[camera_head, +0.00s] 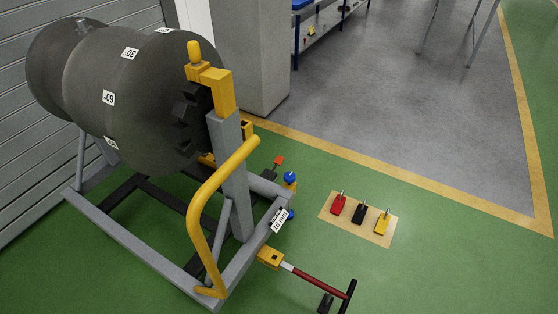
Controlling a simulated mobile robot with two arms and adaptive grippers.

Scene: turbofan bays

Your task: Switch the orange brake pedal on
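The orange brake pedal (279,160) is a small orange-red pad on a dark lever. It shows low beside the grey frame of the drum stand (236,180), just behind a blue knob (290,177). Its lower part is partly hidden by the frame, and I cannot tell its on or off position. Neither of my grippers is in view.
A large dark drum (125,85) sits on the stand, with a yellow curved handle (215,195). A red bar with a black crosspiece (320,283) sticks out at the front. A tan board (340,228) carries red, black and yellow pedals. Green floor is clear at right.

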